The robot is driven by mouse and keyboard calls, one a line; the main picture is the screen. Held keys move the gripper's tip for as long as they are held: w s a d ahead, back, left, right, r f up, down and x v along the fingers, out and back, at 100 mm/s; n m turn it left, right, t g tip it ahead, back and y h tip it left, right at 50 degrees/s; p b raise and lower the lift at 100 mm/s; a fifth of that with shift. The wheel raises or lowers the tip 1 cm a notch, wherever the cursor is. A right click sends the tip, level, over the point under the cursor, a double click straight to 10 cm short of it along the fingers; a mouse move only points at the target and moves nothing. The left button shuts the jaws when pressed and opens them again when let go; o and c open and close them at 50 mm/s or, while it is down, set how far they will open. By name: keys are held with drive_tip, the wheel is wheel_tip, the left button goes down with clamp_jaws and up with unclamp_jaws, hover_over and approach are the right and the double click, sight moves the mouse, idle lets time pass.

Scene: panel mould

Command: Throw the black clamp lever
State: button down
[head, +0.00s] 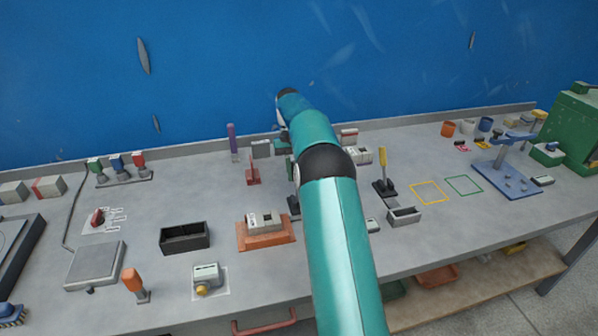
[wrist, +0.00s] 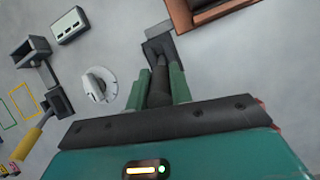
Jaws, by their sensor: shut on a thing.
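The black clamp lever (wrist: 160,68) stands on a small dark base (wrist: 158,45) in the wrist view. My gripper (wrist: 157,86) has its two green fingers on either side of the lever and is shut on it. In the head view my gripper (head: 291,170) is partly hidden behind my teal arm. The lever's dark base (head: 294,207) shows just left of my arm there, and most of the lever is hidden. From these views I cannot tell the lever's exact tilt.
An orange tray (head: 240,242) with a grey block stands close left of the lever; its edge also shows in the wrist view (wrist: 180,18). A white knob (wrist: 98,85), a yellow-handled clamp (head: 383,172) and a grey bin (head: 404,218) stand on the other side. A blue wall rises behind.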

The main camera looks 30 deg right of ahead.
drive_tip(key=shift+w+f+g, duration=0.15)
drive_tip(key=shift+w+g, duration=0.2)
drive_tip(key=shift+g, duration=0.05)
idle(0.4)
drive_tip(key=c, duration=1.3)
unclamp_jaws()
drive_tip(key=shift+o, duration=0.2)
wheel_tip(320, 180, up, 3)
drive_tip(key=shift+s+r, duration=0.1)
drive_tip(key=shift+r, duration=0.1)
drive_tip(key=shift+s+r, duration=0.2)
drive_tip(key=shift+r, duration=0.1)
drive_tip(key=s+a+r, duration=0.5)
drive_tip(key=s+r, duration=0.4)
drive_tip(key=s, duration=0.3)
drive_tip(key=shift+s+a, duration=0.15)
drive_tip(key=shift+s, duration=0.05)
